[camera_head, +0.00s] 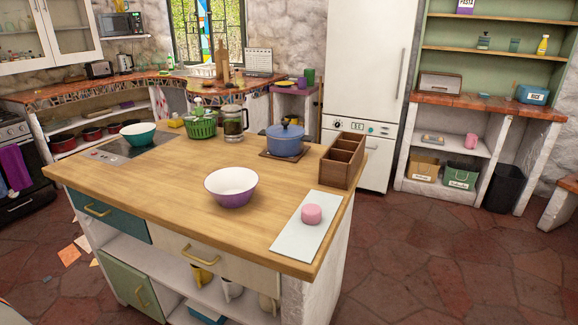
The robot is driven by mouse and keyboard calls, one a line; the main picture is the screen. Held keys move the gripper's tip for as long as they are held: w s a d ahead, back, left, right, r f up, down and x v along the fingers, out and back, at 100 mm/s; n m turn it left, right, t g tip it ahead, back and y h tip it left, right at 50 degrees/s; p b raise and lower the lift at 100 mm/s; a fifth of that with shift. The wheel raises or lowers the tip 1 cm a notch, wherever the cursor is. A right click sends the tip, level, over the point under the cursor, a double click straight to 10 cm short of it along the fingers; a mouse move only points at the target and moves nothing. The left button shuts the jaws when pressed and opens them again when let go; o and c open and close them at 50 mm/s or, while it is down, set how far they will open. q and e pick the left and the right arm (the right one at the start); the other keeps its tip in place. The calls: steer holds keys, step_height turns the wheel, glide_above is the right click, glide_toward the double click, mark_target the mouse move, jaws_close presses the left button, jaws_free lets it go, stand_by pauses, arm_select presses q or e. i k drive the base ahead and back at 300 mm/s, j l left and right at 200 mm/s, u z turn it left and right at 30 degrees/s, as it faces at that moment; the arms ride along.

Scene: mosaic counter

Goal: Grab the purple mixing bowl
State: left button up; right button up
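The purple mixing bowl (231,197) sits upright on the wooden top of the kitchen island, near the middle of its front half. It is purple outside and white inside, and looks empty. Nothing touches it. Neither of my grippers shows in the head view.
On the island top (150,190) are a white board (290,241) with a pink round item (312,214), a wooden divided box (342,160), a blue pot (285,141), a green basket (201,127) and a teal bowl (139,133). The wood around the purple bowl is clear.

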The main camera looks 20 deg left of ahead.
mark_target(230, 187)
steer(key=u, duration=0.65)
steer(key=i+l+u, duration=0.1)
steer(key=u, duration=0.25)
steer(key=l+u, duration=0.35)
steer(key=i+l+u, duration=0.1)
steer(key=u, duration=0.25)
steer(key=l+u, duration=0.25)
steer(key=l, duration=0.25)
steer(key=l+u, duration=0.25)
steer(key=l, duration=0.25)
steer(key=l+u, duration=0.1)
steer(key=l, duration=0.4)
steer(key=k+l+u, duration=0.1)
steer(key=l, duration=0.35)
steer(key=k, duration=0.05)
